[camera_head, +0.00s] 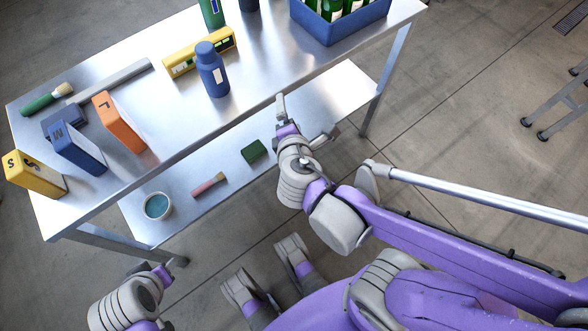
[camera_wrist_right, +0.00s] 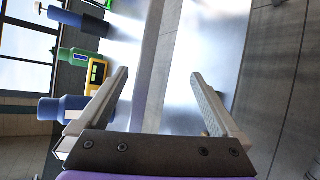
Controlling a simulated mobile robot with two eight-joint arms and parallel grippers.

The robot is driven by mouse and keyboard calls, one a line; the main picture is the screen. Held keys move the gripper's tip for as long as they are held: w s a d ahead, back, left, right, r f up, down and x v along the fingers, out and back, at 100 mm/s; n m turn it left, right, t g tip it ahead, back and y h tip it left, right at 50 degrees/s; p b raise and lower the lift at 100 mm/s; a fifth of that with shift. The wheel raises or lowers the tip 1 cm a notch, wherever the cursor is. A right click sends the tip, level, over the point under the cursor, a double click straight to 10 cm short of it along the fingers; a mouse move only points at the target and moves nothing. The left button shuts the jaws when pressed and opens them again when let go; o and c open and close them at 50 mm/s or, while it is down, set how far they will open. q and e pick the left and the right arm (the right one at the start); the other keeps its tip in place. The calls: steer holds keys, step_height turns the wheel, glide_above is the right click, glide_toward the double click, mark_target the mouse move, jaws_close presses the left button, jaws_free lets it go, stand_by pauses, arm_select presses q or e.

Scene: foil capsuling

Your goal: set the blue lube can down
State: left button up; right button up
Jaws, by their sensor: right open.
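The blue lube can (camera_head: 213,76) stands upright on the metal table top (camera_head: 180,118), near its front edge and in front of a yellow level. In the right wrist view, the can (camera_wrist_right: 60,108) shows sideways at the left, beyond one finger and partly hidden by it. My right gripper (camera_head: 306,116) is open and empty, off the front edge of the table and to the right of the can, apart from it. Its two spread fingers also show in the right wrist view (camera_wrist_right: 160,88). My left wrist is at the bottom left, its fingers not clear.
The yellow level (camera_head: 186,57) lies behind the can. A blue crate of green bottles (camera_head: 343,26) stands at the back right. Upright S, M and L boxes (camera_head: 120,122) stand at the left. A lower shelf (camera_head: 225,160) holds a brush, a green block and a bowl. Bare table surrounds the can's front.

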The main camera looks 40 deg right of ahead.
steer(key=s+a+f+m+g+y, duration=0.3)
steer(key=s+f+m, duration=0.1)
steer(key=m, duration=0.4)
steer(key=s+a+f+m+g+y, duration=0.3)
steer(key=s+m, duration=0.4)
steer(key=m, duration=0.1)
steer(key=shift+s+a+f, duration=0.2)
steer(key=shift+a+f, duration=0.05)
steer(key=shift+f, duration=0.1)
